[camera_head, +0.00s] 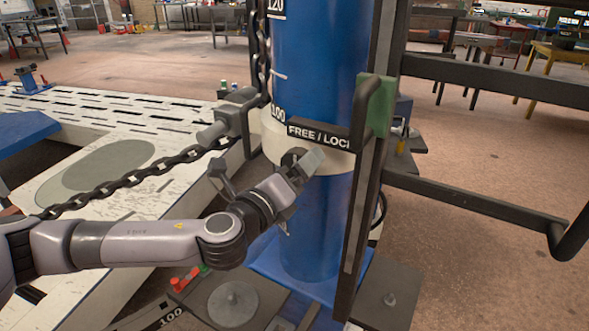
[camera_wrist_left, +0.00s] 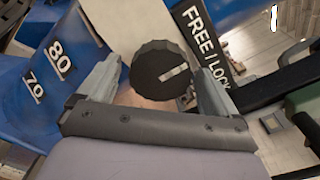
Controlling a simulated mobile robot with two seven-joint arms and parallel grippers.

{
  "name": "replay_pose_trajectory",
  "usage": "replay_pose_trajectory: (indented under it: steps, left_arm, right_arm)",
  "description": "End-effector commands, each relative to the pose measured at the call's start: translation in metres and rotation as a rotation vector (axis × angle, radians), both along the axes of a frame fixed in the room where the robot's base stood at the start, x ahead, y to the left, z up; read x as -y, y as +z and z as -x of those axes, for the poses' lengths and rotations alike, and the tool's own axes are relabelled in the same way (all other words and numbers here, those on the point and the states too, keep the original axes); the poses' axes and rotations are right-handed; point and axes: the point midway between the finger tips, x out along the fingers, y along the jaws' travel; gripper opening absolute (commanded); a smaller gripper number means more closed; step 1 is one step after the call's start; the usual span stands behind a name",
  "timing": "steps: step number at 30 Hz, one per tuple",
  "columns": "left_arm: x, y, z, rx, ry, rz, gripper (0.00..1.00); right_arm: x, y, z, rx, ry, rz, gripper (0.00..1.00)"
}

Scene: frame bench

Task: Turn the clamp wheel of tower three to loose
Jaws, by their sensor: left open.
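The clamp wheel is a dark, many-sided knob with a pale bar mark, on the white collar (camera_head: 270,140) of a blue column (camera_head: 315,60). The wheel (camera_head: 294,157) is partly hidden by my gripper in the head view and shows clearly in the left wrist view (camera_wrist_left: 155,62). A black FREE / LOCK label (camera_head: 318,134) is beside it; the pale mark points roughly towards the label in the wrist view. My left gripper (camera_head: 264,166) is open, with one finger on each side of the wheel; contact is unclear. No tower number is readable.
A black chain (camera_head: 130,178) with a grey fitting (camera_head: 228,120) runs left of the column. A dark upright with a green block (camera_head: 378,105) stands close to the right. Dark rails (camera_head: 480,205) extend right. A white slotted bench (camera_head: 90,120) lies left.

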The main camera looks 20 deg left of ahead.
Motion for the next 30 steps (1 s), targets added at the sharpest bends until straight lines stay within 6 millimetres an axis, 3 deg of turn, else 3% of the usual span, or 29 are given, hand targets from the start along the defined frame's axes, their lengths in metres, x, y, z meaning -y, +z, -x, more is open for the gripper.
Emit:
replay_pose_trajectory:
  steps: [6,11,22,30]
  left_arm:
    - [0.0,-0.0001,-0.0002,0.0,0.0,0.0,0.9]
    - [-0.0001,-0.0002,-0.0001,0.0,0.0,0.0,0.37]
    - [0.0,-0.0012,0.0002,-0.009,0.0,0.043,0.37]
    - [0.0005,-0.0024,0.0004,-0.041,0.001,0.21,0.37]
  right_arm:
    - [0.0005,0.0001,-0.0002,0.001,-0.001,0.0,0.0]
    - [0.0006,0.0002,-0.0003,0.001,-0.001,0.0,0.0]
    - [0.0006,-0.0008,-0.0004,0.002,-0.002,0.0,0.0]
    - [0.0003,-0.0041,-0.0007,0.002,-0.003,-0.002,0.0]
